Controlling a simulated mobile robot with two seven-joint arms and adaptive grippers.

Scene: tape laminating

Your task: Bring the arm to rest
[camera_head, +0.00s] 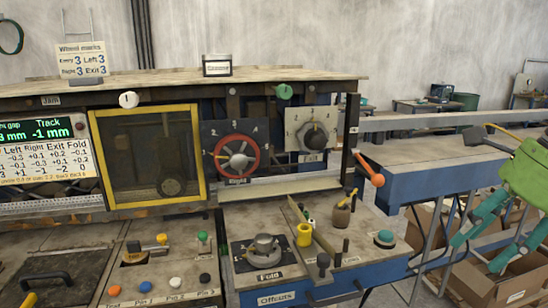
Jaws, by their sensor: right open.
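My right gripper (476,252) is at the right edge, a green body with two teal fingers pointing down and left. The fingers are spread apart with nothing between them. It hangs over cardboard boxes, to the right of the laminating machine's control panel (345,262) and apart from it. My left gripper is not in view.
The machine has a red-ringed dial (238,158), a second dial (312,137), a Fold knob (265,246) and an orange-tipped lever (370,170). A blue-sided conveyor (440,183) runs right, close to my right arm. Open cardboard boxes (497,283) lie below.

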